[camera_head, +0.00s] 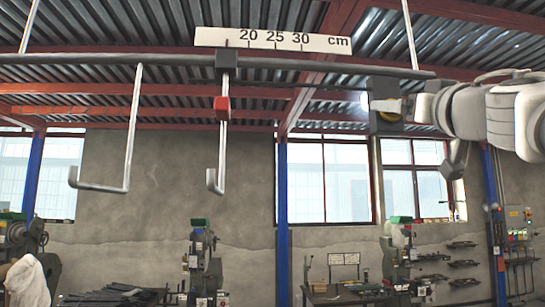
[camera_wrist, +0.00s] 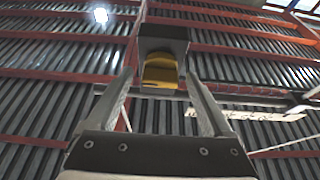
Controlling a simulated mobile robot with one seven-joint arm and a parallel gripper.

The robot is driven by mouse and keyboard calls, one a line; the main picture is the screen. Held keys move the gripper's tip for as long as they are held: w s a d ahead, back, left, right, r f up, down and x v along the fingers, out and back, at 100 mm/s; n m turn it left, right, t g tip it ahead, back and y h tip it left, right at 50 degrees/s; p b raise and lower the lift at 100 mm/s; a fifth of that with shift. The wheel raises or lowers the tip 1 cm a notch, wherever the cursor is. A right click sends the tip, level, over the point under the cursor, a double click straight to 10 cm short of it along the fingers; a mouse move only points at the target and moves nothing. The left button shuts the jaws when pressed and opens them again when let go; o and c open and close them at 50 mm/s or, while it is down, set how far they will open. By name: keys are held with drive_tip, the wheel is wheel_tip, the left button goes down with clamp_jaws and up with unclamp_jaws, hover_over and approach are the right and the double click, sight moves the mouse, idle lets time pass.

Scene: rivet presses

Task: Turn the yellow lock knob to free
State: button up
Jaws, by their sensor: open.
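The yellow lock knob (camera_wrist: 160,72) shows in the wrist view, set in a dark block (camera_wrist: 163,37) that hangs overhead. In the head view, part of the knob (camera_head: 390,117) shows low on the dark block (camera_head: 385,88) at the right end of the rail. My gripper (camera_head: 392,105) reaches in from the right, its fingers at the block. In the wrist view my gripper (camera_wrist: 161,82) is open, with one finger on each side of the knob. I cannot tell whether the fingers touch it. The knob's turn position is unclear.
A dark rail (camera_head: 300,67) runs overhead, with a white centimetre scale (camera_head: 272,40) above it. A slider with a red block (camera_head: 222,103) and a hooked rod (camera_head: 132,130) hang left of the dark block. Presses (camera_head: 203,262) stand far behind, below.

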clamp_jaws()
idle(0.4)
drive_tip(key=shift+n, duration=0.4)
drive_tip(key=shift+d+r+n+g+y, duration=0.1)
drive_tip(key=shift+n+g+y, duration=0.95)
drive_tip(key=shift+n, duration=2.5)
drive_tip(key=shift+d+r+n+g+y, duration=0.15)
drive_tip(key=shift+n+g+y, duration=0.9)
drive_tip(key=shift+n, duration=2.55)
drive_tip(key=shift+d+f+n+g+y, duration=0.1)
drive_tip(key=shift+n+g+y, duration=0.95)
drive_tip(key=shift+n, duration=2.5)
drive_tip(key=shift+y, duration=0.25)
